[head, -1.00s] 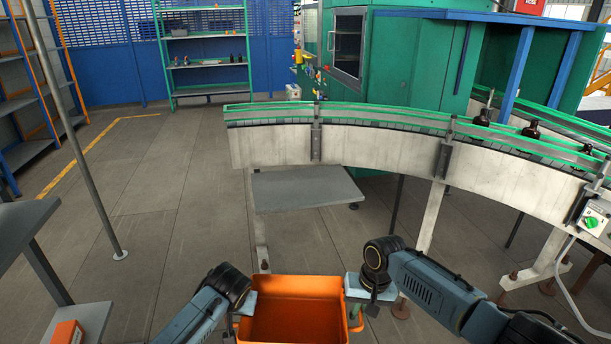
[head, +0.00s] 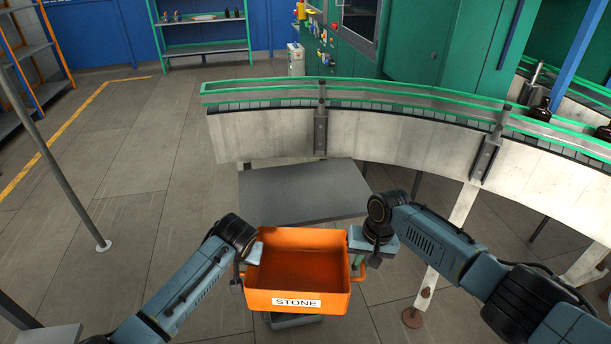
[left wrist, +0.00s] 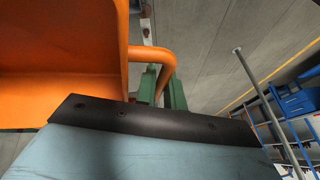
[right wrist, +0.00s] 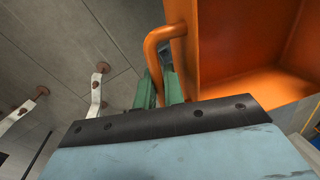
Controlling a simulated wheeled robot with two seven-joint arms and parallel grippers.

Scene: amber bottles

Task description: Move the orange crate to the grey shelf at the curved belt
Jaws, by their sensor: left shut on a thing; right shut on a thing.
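The orange crate (head: 297,272) is empty, with a white label reading STONE on its near wall. It hangs between my two grippers in front of the grey shelf (head: 302,192), which sits below the curved belt (head: 420,137). My left gripper (head: 243,268) is shut on the crate's left handle, seen also in the left wrist view (left wrist: 163,85). My right gripper (head: 359,262) is shut on the right handle, seen also in the right wrist view (right wrist: 163,85). The shelf top is bare; the crate's far rim overlaps its near edge in the picture.
A thin grey post (head: 62,170) stands on the floor at the left. A belt leg (head: 443,245) with a rusty foot is close to my right arm. A green rack (head: 205,40) stands far back.

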